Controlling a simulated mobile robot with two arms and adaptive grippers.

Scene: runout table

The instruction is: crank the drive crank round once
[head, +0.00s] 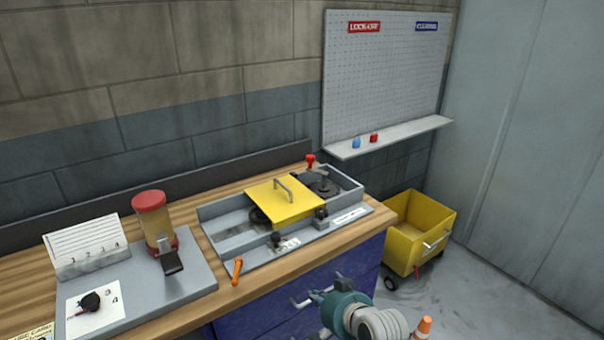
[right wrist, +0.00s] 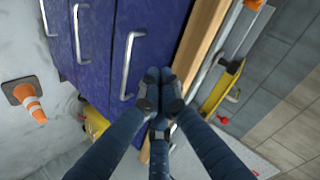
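The grey runout machine (head: 225,232) sits on the wooden bench with a yellow cover (head: 283,203) over its middle. An orange handle (head: 238,268) stands at its front left corner; it looks like the drive crank's grip, but its arm is hard to make out. Orange also shows at the top edge of the right wrist view (right wrist: 254,4). My right gripper (head: 317,297) is in front of the blue drawers, below the bench edge and right of the orange handle, apart from it. In the right wrist view its fingertips (right wrist: 159,76) meet with nothing between them. My left gripper is out of view.
Drawer handles (right wrist: 128,65) stick out close to my right gripper. A jar dispenser (head: 155,222) and a number card stand (head: 82,245) are on the bench's left. A yellow cart (head: 418,232) and an orange cone (head: 424,328) stand on the floor at right.

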